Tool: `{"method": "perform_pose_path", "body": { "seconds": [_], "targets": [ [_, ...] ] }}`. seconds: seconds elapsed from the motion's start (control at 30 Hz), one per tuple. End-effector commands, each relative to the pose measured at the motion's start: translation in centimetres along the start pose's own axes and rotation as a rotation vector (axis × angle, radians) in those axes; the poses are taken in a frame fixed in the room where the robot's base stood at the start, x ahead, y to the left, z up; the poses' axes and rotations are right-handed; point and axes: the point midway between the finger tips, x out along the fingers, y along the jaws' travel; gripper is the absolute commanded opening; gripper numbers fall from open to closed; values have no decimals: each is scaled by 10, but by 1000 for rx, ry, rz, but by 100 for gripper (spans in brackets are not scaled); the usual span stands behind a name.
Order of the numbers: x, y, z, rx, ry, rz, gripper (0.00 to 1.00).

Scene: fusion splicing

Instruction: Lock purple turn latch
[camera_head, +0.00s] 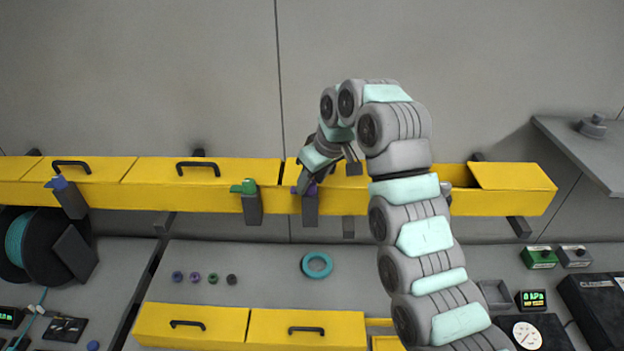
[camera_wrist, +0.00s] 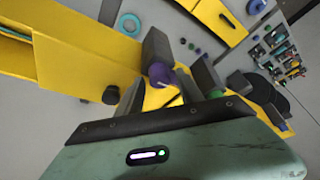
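The purple turn latch (camera_head: 312,190) sits on a grey block on the front of the yellow upper cabinet in the head view. My gripper (camera_head: 304,184) is right at it and hides much of it. In the wrist view the purple knob (camera_wrist: 161,76) shows at the end of its dark block, just beyond the dark bar of my gripper. My gripper reaches toward the knob from the cabinet side. Whether the fingers touch or clasp it is not clear.
A green latch (camera_head: 248,187) stands to the left, and a blue latch (camera_head: 58,183) farther left. Yellow drawers (camera_head: 192,324) and a teal ring (camera_head: 317,264) lie below. A grey shelf (camera_head: 590,150) juts out at the right.

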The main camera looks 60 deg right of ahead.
Motion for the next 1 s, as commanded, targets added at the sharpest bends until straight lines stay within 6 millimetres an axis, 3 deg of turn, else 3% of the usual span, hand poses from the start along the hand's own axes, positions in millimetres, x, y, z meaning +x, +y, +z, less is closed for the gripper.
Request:
{"method": "perform_pose_path", "body": {
  "seconds": [0.5,1.0],
  "targets": [
    [0,0,0,0,0,0,0],
    [2,-1,1,50,1,20,0]
  ]
}}
